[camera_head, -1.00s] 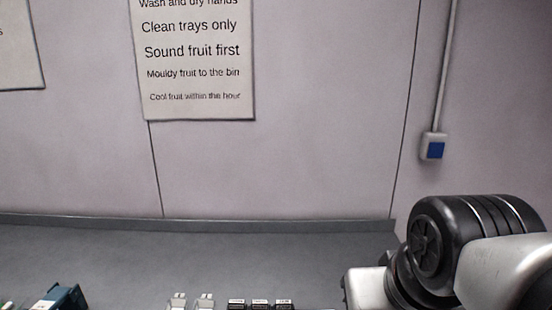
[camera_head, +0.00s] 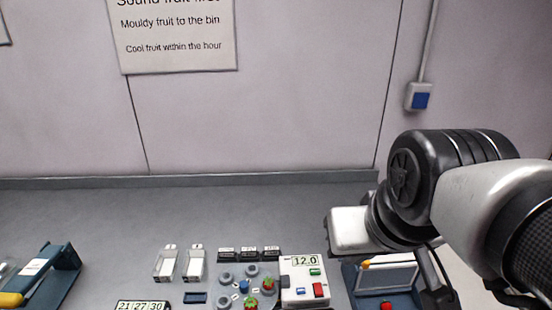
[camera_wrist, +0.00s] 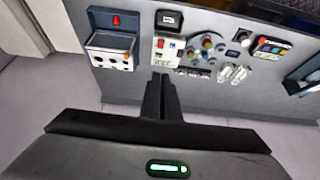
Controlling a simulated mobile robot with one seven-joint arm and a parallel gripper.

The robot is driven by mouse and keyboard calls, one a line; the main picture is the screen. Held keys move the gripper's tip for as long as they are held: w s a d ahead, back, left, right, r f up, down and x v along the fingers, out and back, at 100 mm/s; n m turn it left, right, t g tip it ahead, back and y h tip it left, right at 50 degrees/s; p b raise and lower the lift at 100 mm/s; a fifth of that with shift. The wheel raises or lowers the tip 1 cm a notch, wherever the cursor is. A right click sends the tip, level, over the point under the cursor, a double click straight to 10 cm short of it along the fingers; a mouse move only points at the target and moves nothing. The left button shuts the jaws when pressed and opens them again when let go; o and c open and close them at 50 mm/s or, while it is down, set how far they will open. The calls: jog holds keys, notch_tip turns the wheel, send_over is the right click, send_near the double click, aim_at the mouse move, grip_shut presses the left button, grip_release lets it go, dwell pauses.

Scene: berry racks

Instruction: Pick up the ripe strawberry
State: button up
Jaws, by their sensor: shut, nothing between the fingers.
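I cannot tell which is the ripe one. In the wrist view the round holder cluster (camera_wrist: 207,46) is small, with red and green spots. My gripper (camera_wrist: 161,78) shows in the wrist view with its dark fingers together and empty, apart from the fruit. My arm fills the right of the head view; its fingertips are not clear there.
A white device (camera_head: 304,280) with a display and red button stands right of the berries. Farther right is an open blue box (camera_head: 352,272). A blue rack (camera_head: 66,272) is at left. The rear bench is clear.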

jog(key=o, duration=0.3)
jog(key=shift+w, duration=0.15)
jog(key=shift+o, duration=1.1)
jog(key=w+a+f+m+g, duration=0.1)
jog(key=w+a, duration=0.3)
jog(key=w, duration=0.4)
jog(key=shift+w+a+f+g+p, duration=0.2)
jog(key=shift+f+g+p, duration=0.1)
jog(key=shift+f+g, duration=0.3)
jog(key=m+g, duration=0.1)
jog(key=g, duration=0.1)
send_over(268, 282)
notch_tip(268, 282, down, 22)
jog(key=shift+s+r+p, duration=0.1)
jog(key=shift+r+p, duration=0.05)
jog(key=shift+p, duration=0.25)
jog(key=shift+f+p, duration=0.3)
jog(key=shift+f, duration=2.55)
